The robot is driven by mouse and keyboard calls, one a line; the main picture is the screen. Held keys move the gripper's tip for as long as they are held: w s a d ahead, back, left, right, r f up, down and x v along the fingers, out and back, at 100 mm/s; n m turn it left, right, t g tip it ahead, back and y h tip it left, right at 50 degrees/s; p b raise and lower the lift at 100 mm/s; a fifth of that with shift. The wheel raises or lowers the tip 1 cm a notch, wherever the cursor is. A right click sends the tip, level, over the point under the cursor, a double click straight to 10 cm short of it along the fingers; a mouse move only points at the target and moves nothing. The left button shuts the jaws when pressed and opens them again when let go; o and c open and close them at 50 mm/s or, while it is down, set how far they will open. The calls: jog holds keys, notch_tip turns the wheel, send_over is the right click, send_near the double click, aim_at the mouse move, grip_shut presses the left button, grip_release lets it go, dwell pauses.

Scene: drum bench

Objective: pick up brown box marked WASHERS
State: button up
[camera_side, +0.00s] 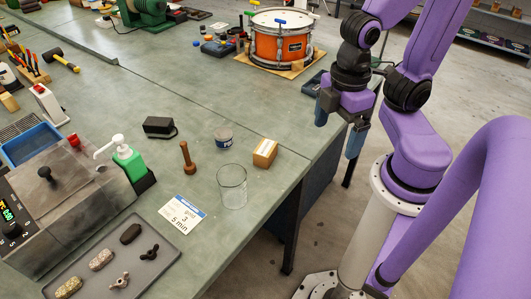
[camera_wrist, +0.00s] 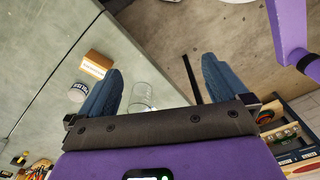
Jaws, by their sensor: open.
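A small brown box (camera_side: 265,152) sits on the green bench near its right edge, just right of the glass beaker. It also shows in the wrist view (camera_wrist: 97,64), with a pale label on its near side; the lettering is too small to read. My gripper (camera_side: 337,128) hangs past the bench edge, to the right of the box and above it, fingers pointing down. In the wrist view the two blue fingers (camera_wrist: 162,85) are spread apart with nothing between them in grip. The box is beyond the left finger, apart from it.
A clear beaker (camera_side: 232,187) stands close to the box, with a dark tin (camera_side: 223,137) and a wooden pestle-like tool (camera_side: 188,158) to the left. An orange drum (camera_side: 281,40) is at the back. A card (camera_side: 182,215) and grey tray (camera_side: 112,262) lie in front. The bench behind the box is clear.

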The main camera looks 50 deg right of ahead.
notch_tip(320, 180, down, 2)
jog(key=w+m+g, duration=0.2)
jog(key=m, duration=0.1)
jog(key=m+t+y, duration=0.8)
jog(key=m+y, duration=0.4)
jog(key=m, duration=1.8)
send_over(274, 151)
jog(key=a, duration=0.3)
notch_tip(274, 151, down, 11)
jog(key=d+f+m+t+h, duration=0.1)
jog(key=m, duration=0.1)
jog(key=s+d+f+m+t+h, duration=0.1)
jog(key=m+t+h, duration=0.1)
jog(key=m, duration=0.1)
jog(key=s+d+m+t+h, duration=0.1)
jog(key=m+t, duration=0.1)
jog(key=shift+s+d+f+m, duration=0.25)
jog(key=shift+f+m, duration=0.15)
jog(key=shift+s+d+f+m+t+h, duration=0.25)
jog(key=shift+s+f+m+t+h, duration=0.2)
jog(key=shift+m+h, duration=0.3)
jog(key=shift+s+d+f+m+t+h, duration=0.3)
jog(key=shift+s+f+m+h, duration=0.2)
jog(key=shift+m+h, duration=0.25)
jog(key=shift+x, duration=3.75)
jog(key=shift+r, duration=0.1)
jog(key=c, duration=0.9)
